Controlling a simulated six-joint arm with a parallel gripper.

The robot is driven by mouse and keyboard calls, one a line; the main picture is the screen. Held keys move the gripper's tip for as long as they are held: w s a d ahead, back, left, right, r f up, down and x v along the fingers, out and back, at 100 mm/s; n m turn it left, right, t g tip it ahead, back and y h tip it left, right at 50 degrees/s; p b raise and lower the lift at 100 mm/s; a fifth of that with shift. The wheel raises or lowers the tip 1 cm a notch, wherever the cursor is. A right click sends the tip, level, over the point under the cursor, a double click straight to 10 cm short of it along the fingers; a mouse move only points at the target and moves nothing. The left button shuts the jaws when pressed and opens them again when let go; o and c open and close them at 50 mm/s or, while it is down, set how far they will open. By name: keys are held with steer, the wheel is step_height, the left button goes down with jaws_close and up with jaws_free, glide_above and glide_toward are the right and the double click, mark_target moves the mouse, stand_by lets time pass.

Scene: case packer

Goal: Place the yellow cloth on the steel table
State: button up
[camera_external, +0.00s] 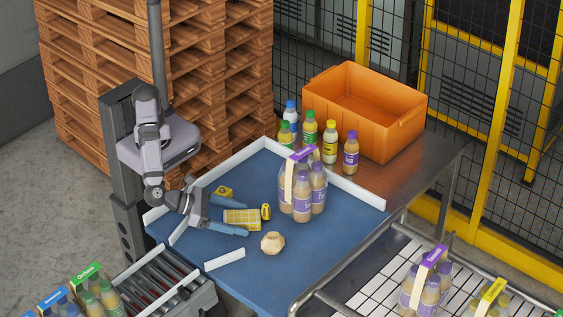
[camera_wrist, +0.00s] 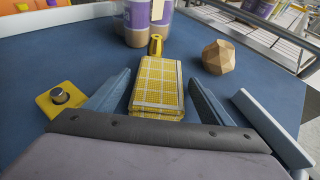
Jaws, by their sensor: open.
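The yellow cloth (camera_external: 240,219) is a folded, checked yellow-and-white rectangle lying on the blue surface (camera_external: 270,180). In the wrist view the cloth (camera_wrist: 158,88) lies straight ahead, between my fingers. My gripper (camera_external: 242,219) is open and low over the blue surface, with one blue finger on each side of the cloth. The fingers also show in the wrist view (camera_wrist: 160,80), with gaps visible beside the cloth. The steel table (camera_external: 437,168) is the metallic surface at the back right, beyond the white rail.
An orange crate (camera_external: 364,112) and several bottles (camera_external: 329,145) stand on the steel table. A bottle pack (camera_external: 303,192), a tan faceted ball (camera_external: 272,242), a yellow tool (camera_external: 266,211) and a yellow button block (camera_external: 223,192) surround the cloth. White rails (camera_external: 350,190) edge the blue surface.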

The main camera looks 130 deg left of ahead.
steer(key=shift+c, duration=0.6)
steer(key=c, duration=1.1)
step_height(320, 180, up, 10)
steer(key=b, duration=0.2)
steer(key=shift+b, duration=0.35)
step_height(320, 180, up, 12)
steer(key=f+p, duration=0.1)
steer(key=p, duration=1.1)
glide_above(237, 217)
step_height(237, 217, down, 5)
steer(key=b, duration=0.5)
steer(key=shift+r+b, duration=0.15)
steer(key=shift+b, duration=0.15)
